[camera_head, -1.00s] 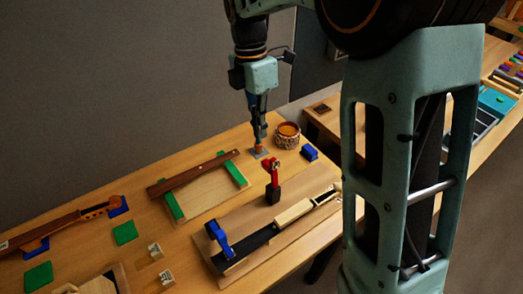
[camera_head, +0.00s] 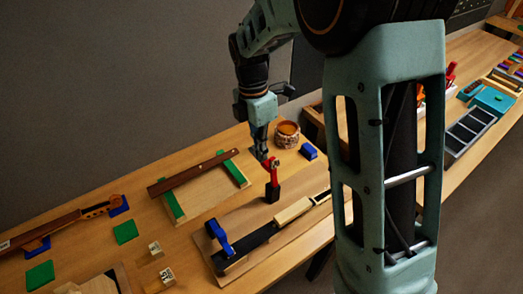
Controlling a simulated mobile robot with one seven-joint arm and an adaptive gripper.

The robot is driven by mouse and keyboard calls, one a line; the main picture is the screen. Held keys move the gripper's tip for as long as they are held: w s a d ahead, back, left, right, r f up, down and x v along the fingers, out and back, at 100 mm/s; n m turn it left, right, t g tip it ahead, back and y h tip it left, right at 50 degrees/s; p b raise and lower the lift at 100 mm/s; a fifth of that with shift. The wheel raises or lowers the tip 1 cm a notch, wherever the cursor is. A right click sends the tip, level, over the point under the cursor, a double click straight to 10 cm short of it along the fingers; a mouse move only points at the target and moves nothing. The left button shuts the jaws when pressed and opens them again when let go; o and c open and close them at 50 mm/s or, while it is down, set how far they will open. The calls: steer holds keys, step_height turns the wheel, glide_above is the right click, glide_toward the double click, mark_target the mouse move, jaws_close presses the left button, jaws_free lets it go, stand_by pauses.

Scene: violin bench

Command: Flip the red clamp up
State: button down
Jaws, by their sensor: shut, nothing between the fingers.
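The red clamp (camera_head: 273,171) stands upright on a black base (camera_head: 272,192), mounted behind a long board (camera_head: 240,265) on the bench. My gripper (camera_head: 264,162) points down and is shut and empty. Its tips are at the top of the red clamp in the picture, slightly to the left. Whether they touch the clamp cannot be told from this view.
A woven pot (camera_head: 287,134) and a blue block (camera_head: 308,151) are close behind. Green pads and a wooden frame (camera_head: 207,187) lie left.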

steer(key=shift+f, duration=0.4)
